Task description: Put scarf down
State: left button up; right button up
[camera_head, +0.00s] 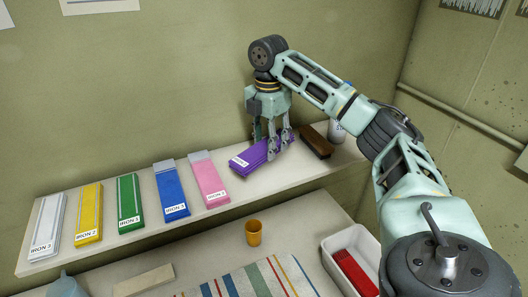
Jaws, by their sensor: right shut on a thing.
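A purple folded scarf (252,155) with a white label at its left end lies at a slant at the right part of the shelf (235,197). My right gripper (279,147) points down and is shut on the right part of the purple scarf. The scarf is at the shelf top; I cannot tell whether its whole underside touches. My fingers hide part of it. My left gripper is not in view.
Pink (208,181), blue (170,190), green (130,205), yellow (89,214) and white (47,225) labelled pieces line the shelf to the left. A brown brush-like block (316,141) and white bottle (336,131) stand right. Below are an orange cup (253,232), striped cloth (232,285) and white bin (330,262).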

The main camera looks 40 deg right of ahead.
aim_at(266, 164)
jog(key=shift+w+a+f+p, duration=0.2)
jog(key=shift+f+p, duration=0.1)
jog(key=shift+f, duration=0.15)
jog(key=shift+s+f+p, duration=0.25)
jog(key=shift+f+p, duration=0.4)
jog(key=shift+f, duration=0.5)
jog(key=shift+d+f, duration=0.1)
jog(key=shift+f, duration=0.3)
jog(key=shift+w+f, duration=0.1)
jog(key=shift+f, duration=0.15)
jog(key=o, duration=1.2)
jog(key=shift+c, duration=0.2)
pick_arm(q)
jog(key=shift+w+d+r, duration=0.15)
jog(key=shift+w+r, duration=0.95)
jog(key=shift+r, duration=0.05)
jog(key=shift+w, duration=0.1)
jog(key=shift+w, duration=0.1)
